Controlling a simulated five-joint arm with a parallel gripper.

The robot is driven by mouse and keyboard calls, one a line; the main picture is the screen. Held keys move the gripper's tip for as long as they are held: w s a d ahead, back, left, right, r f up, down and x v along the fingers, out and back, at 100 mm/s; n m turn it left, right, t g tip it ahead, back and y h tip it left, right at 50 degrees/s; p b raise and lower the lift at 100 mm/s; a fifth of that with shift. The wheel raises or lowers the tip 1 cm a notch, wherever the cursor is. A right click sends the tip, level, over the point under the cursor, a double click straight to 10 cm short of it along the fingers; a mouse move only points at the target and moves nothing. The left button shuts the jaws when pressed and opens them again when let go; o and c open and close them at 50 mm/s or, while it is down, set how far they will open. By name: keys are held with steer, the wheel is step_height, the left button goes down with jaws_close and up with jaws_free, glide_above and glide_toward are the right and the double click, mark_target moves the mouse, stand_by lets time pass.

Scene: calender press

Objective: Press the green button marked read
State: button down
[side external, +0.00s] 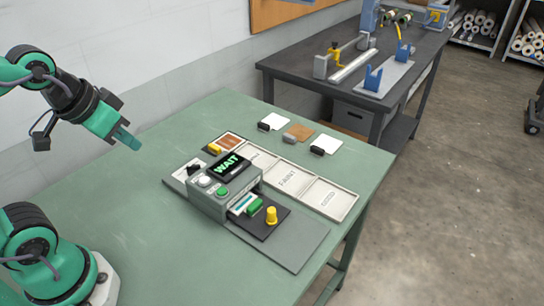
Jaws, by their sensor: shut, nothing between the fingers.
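A grey device (206,207) stands on the green table (118,228). Its tilted dark screen (229,168) shows the word WAIT in green. A round green button (223,192) sits on its top panel below the screen, beside a white button (205,181). Any marking on the green button is too small to read. My gripper (131,140) is shut and empty, in the air to the upper left of the device. It is well apart from the button and points down to the right.
A green piece (255,205) and a yellow knob (271,215) are at the device's front. A pale tray with labelled compartments (325,197) lies behind and right. Small sample cards (298,132) lie farther back. The table's left part is clear. A dark workbench (310,72) stands beyond.

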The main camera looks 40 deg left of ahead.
steer(key=shift+w+d+r, duration=0.1)
steer(key=shift+w, duration=0.1)
stand_by(0.7)
steer(key=n+g+y, duration=0.2)
steer(key=n+g, duration=0.3)
steer(key=g, duration=0.8)
glide_above(224, 189)
steer(key=shift+f, duration=2.6)
steer(key=shift+f, duration=0.1)
steer(key=shift+f, duration=4.35)
steer(key=shift+f, duration=0.5)
